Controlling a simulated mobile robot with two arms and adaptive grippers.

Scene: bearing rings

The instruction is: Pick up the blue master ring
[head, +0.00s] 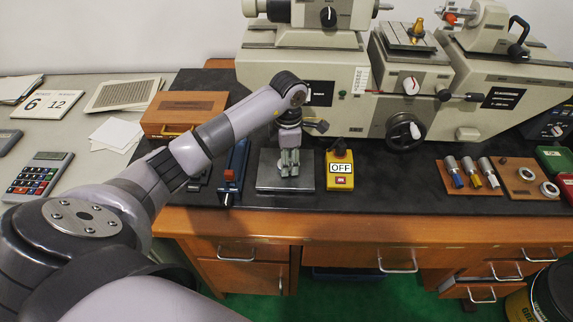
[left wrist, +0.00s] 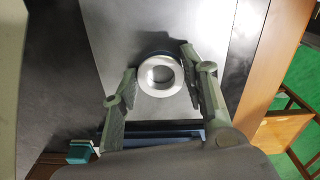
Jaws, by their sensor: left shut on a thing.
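My left gripper (head: 289,170) is low over a grey metal plate (head: 265,184) on the bench. In the left wrist view its two fingers (left wrist: 159,66) stand on either side of a ring (left wrist: 160,91) and are shut on it. The ring's upward face is bare silver metal with a round hole. A dark blue edge shows behind its upper rim. The ring lies flat, on or just above the plate (left wrist: 108,22); I cannot tell which. My right gripper is not in view.
A yellow box marked OFF (head: 340,170) stands close to the right of the plate. A blue tool with a red block (head: 233,172) is at its left. The large measuring machine (head: 330,75) stands behind. A wooden board with silver rings (head: 527,174) is at the far right.

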